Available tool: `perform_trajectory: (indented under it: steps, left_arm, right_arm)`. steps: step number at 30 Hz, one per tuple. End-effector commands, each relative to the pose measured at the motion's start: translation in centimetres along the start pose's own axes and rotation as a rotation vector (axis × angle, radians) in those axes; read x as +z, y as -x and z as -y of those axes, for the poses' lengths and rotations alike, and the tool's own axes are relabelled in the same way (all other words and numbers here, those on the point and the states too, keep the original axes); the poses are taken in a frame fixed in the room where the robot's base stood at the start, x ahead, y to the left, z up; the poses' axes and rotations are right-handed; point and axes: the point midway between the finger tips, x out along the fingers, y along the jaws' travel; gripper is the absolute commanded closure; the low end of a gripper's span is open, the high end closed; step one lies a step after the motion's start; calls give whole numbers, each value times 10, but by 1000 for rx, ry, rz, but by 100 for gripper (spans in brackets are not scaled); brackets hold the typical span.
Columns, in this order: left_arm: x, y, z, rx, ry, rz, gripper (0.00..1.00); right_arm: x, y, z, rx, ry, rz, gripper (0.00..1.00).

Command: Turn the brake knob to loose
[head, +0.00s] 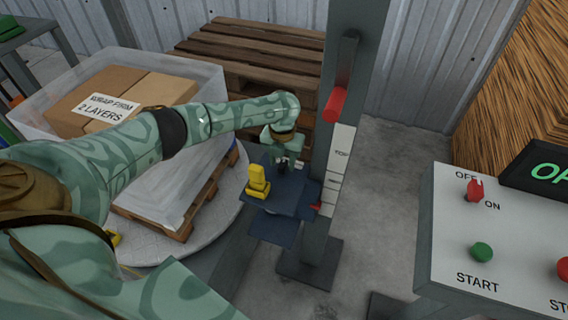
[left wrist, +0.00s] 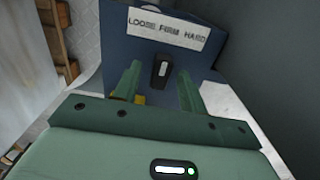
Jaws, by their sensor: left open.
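The brake knob (left wrist: 162,76) is small and black with a white pointer line, on a dark blue panel (left wrist: 215,72). A white label (left wrist: 168,31) above it reads LOOSE, FIRM, HARD. The pointer stands nearly upright, towards FIRM. My left gripper (left wrist: 160,70) is open, with one green finger on each side of the knob; I see gaps between fingers and knob. In the head view my left gripper (head: 286,162) is over the dark blue carriage (head: 280,204), and the knob is not clear there. My right gripper is not in view.
A yellow part (head: 258,182) stands on the carriage beside my gripper. The grey mast (head: 349,110) with a red handle (head: 335,104) rises close by. A wrapped pallet load (head: 185,185) stands left. A control panel (head: 520,240) is at the right, with bare floor between.

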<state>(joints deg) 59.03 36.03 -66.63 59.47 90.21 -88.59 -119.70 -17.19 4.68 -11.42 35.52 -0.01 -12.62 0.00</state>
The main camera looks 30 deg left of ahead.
Motion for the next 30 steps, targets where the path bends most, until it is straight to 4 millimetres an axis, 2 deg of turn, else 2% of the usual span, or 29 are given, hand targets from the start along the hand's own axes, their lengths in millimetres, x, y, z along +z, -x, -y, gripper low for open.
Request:
perform_trajectory:
  steps: [10,12,15,23,30]
  left_arm:
    - [0,-4,0,-1,0,1,58]
    - [0,-4,0,-1,0,1,78]
    - [0,-4,0,0,0,1,100]
    - [0,-4,0,-1,13,0,100]
    - [0,-2,0,-1,111,1,100]
  right_arm:
    - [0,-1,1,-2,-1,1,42]
    - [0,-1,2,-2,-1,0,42]
    - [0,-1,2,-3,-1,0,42]
    - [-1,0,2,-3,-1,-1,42]
    - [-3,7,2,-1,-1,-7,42]
